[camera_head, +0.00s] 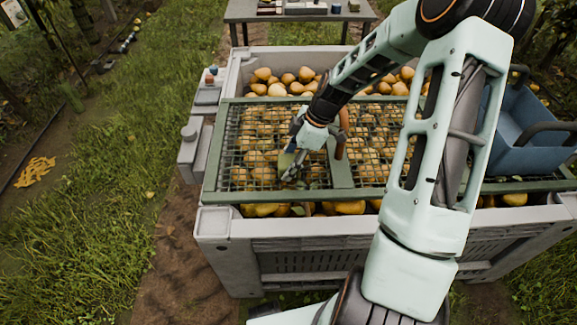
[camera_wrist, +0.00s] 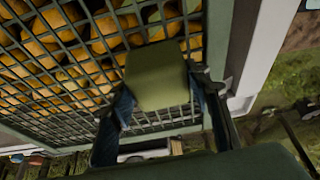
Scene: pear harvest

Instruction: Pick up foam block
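The foam block (camera_wrist: 158,78) is an olive-green block with straight edges, between the two fingers in the wrist view. My gripper (camera_wrist: 162,95) has one dark finger against each side of it and appears shut on it. In the head view my gripper (camera_head: 291,172) points down just over the left mesh panel, near the middle of the crate. A small greenish part of the block (camera_head: 286,160) shows there beside the fingers. The rest is hidden by the gripper. I cannot tell whether the block touches the mesh.
A green-framed mesh grid (camera_head: 341,174) lies across a grey crate (camera_head: 330,228) full of pears. A blue bin (camera_head: 528,130) stands on the right side. A brown upright handle (camera_head: 342,135) is close to my gripper. A table (camera_head: 300,15) stands behind.

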